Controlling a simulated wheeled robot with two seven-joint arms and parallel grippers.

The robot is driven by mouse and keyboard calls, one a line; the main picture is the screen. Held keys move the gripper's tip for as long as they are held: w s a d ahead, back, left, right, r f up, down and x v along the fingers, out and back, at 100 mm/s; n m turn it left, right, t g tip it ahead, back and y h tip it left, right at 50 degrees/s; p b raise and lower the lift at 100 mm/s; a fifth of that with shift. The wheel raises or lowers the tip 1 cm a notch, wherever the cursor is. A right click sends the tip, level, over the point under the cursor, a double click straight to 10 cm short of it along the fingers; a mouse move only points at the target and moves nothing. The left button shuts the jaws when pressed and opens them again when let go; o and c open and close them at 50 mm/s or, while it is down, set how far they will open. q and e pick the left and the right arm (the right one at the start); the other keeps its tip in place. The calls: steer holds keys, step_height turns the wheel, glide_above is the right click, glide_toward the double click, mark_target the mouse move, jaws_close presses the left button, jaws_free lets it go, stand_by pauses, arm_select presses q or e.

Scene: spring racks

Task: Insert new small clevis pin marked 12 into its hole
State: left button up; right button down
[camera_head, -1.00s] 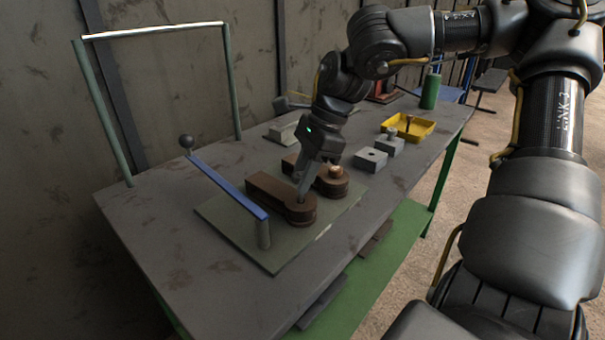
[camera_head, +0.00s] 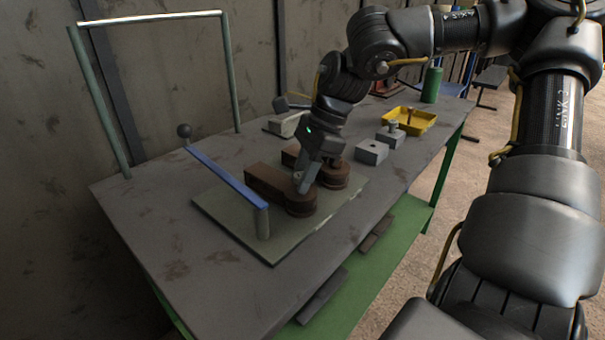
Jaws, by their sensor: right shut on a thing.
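My right gripper (camera_head: 302,190) points down over the round end of the nearer brown clevis block (camera_head: 268,183). It is shut on a thin thing at its fingertips, likely the small clevis pin, which the fingers mostly hide; no marking is legible. I cannot tell whether the pin's tip is inside the hole. The farther brown clevis block (camera_head: 334,178) lies just right of the gripper, its top partly covered by the fingers. Both blocks rest on a grey-green plate (camera_head: 274,243). My left gripper is not in view.
A blue bar (camera_head: 228,178) on a post stands at the plate's left. A grey block with a hole (camera_head: 371,152), another grey block (camera_head: 390,138) with a pin and a yellow tray (camera_head: 424,124) stand at the right. The table's front left (camera_head: 180,260) is clear.

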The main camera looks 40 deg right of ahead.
steer(key=shift+f, duration=0.4)
steer(key=c, duration=1.1)
jaws_free()
steer(key=p+v, duration=0.1)
steer(key=v, duration=1)
